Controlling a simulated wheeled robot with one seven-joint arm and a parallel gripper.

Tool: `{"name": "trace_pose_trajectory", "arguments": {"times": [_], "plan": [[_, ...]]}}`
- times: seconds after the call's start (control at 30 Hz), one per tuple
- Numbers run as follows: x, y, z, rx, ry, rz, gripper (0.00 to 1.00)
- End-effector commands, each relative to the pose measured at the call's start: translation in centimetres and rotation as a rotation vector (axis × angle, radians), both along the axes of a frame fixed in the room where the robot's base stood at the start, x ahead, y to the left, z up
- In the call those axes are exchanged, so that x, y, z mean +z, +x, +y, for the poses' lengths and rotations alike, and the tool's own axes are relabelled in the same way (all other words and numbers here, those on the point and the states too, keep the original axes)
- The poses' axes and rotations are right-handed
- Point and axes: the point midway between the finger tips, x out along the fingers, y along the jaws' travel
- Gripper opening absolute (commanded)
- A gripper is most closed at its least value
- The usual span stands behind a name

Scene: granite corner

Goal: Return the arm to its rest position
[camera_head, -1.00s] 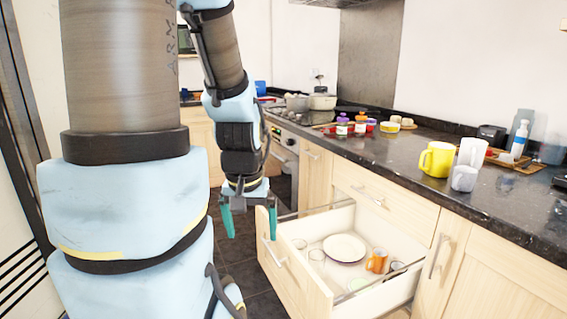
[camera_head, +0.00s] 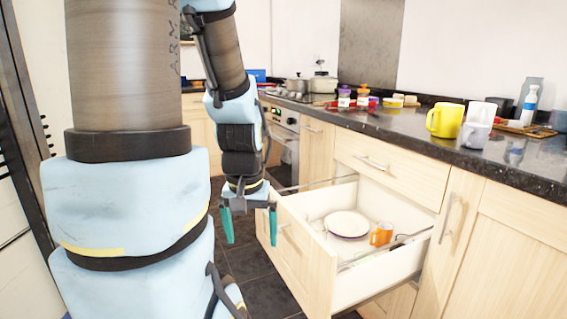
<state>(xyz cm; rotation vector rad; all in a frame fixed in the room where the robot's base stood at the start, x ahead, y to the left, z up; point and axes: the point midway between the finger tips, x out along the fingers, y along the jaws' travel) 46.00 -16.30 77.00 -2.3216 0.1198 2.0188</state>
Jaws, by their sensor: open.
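My arm hangs down in the left half of the head view. My gripper (camera_head: 250,225) points downward with its two teal fingers apart and nothing between them. It hangs to the left of the open drawer (camera_head: 290,262), near the drawer's front left corner in the picture; I cannot tell the exact gap. The drawer holds a white plate (camera_head: 347,223), an orange mug (camera_head: 381,235) and clear items that are hard to make out.
A dark granite counter (camera_head: 420,135) runs along the right. It bears a yellow mug (camera_head: 445,121), a white cup (camera_head: 474,136), jars (camera_head: 344,98) and a white bottle (camera_head: 529,106). An oven (camera_head: 283,130) stands behind my arm. Dark floor tiles (camera_head: 262,275) lie clear below the gripper.

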Motion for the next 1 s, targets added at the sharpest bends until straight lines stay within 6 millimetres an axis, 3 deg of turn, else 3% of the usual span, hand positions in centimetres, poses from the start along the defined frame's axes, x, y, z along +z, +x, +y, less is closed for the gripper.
{"name": "trace_pose_trajectory", "arguments": {"times": [0.03,0.37,0.7,0.83,1.0], "plan": [[1.2,0.0,0.0,0.0,0.0,0.0,1.0],[5.8,0.0,0.0,0.0,0.0,0.0,1.0],[14.5,0.0,0.0,0.0,0.0,0.0,1.0],[16.3,0.0,0.0,0.0,0.0,0.0,1.0],[16.9,0.0,0.0,0.0,0.0,0.0,1.0]]}}
